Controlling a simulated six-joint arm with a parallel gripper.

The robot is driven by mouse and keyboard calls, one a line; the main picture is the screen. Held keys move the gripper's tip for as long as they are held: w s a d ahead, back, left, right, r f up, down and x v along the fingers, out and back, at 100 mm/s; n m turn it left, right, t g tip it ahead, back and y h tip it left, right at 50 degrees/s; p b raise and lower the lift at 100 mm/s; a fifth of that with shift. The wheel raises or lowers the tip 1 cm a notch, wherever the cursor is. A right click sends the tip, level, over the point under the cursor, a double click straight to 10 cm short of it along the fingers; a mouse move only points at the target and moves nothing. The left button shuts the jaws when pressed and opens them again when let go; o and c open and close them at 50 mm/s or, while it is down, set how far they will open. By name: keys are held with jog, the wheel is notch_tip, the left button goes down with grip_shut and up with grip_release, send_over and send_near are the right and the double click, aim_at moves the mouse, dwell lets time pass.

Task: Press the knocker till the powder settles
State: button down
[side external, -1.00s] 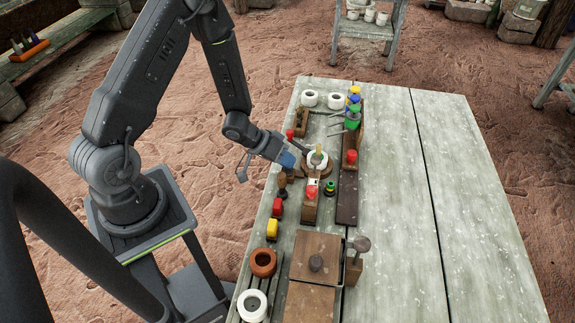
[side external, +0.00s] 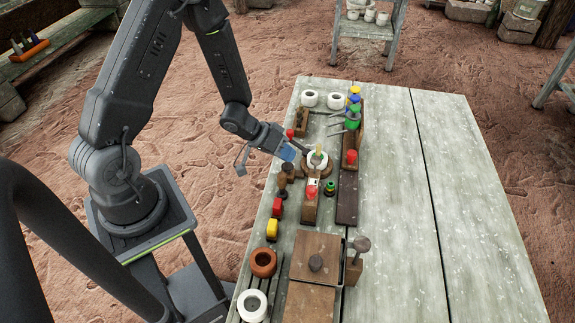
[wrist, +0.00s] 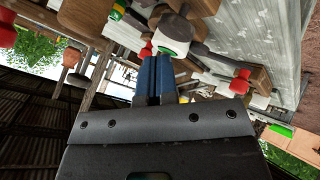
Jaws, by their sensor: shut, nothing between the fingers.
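My gripper (side external: 303,150) is shut and empty, with blue fingers, just left of and above a white ring-shaped cup (side external: 309,163) on a round wooden base. A yellow-green piece stands in the cup. In the wrist view the shut fingertips (wrist: 157,58) point at a white round piece with a dark green centre (wrist: 172,47). A wooden block with a red and white tip (side external: 311,190) lies just in front of the cup. A dark-knobbed wooden handle (side external: 288,170) stands below my gripper. I cannot tell for sure which piece is the knocker. Powder is too small to make out.
Red (side external: 277,207) and yellow (side external: 272,230) pieces line the table's left edge. A wooden rack with green, blue and yellow knobs (side external: 353,112) stands behind right. A lidded wooden box (side external: 318,246) is at the front. The table's right side (side external: 450,190) is clear.

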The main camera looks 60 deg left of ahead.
jog(key=shift+r, duration=2.5)
notch_tip(320, 180, up, 9)
jog(key=w+a+t+y, duration=0.1)
jog(key=w+a+y, duration=0.1)
jog(key=y, duration=0.3)
notch_tip(320, 180, up, 6)
jog(key=y, duration=0.2)
send_over(287, 164)
jog(key=s+a, duration=0.1)
jog(key=a, duration=0.1)
jog(key=s+d+r+m+g+h, duration=0.1)
jog(key=s+d+r, duration=0.3)
jog(key=s, duration=0.4)
jog(key=s+d+r+m+g+h, duration=0.1)
jog(key=s+d+r, duration=0.3)
jog(key=s, duration=0.4)
jog(key=shift+s+d+r+g, duration=0.25)
jog(key=shift+s+d+g, duration=0.1)
jog(key=shift+g, duration=0.25)
